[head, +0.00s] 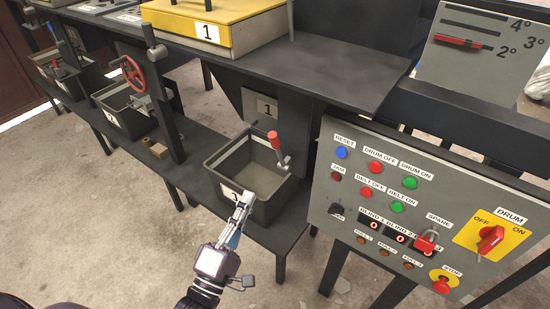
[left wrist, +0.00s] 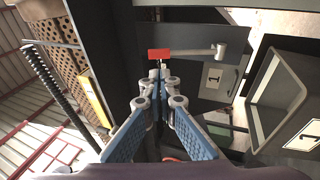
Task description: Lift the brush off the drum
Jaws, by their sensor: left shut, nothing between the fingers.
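I cannot make out the brush or the drum itself in either view. A lever with a red handle (head: 274,141) stands above the bin below the number 1 plate. In the left wrist view its red handle (left wrist: 172,54) and grey arm lie just beyond the fingertips. My left gripper (head: 246,198) is shut and empty, over the near edge of the bin in the head view. In the left wrist view the gripper (left wrist: 159,74) points at the red handle; whether it touches is unclear. My right gripper is not in view.
A grey bin (head: 211,170) stands on the low shelf, with further bins to the left. A control panel (head: 330,178) with buttons and a red drum switch (head: 490,239) stands at right. A yellow box (head: 251,28) marked 1 sits on the upper ledge. A red valve wheel (head: 133,74) is at left.

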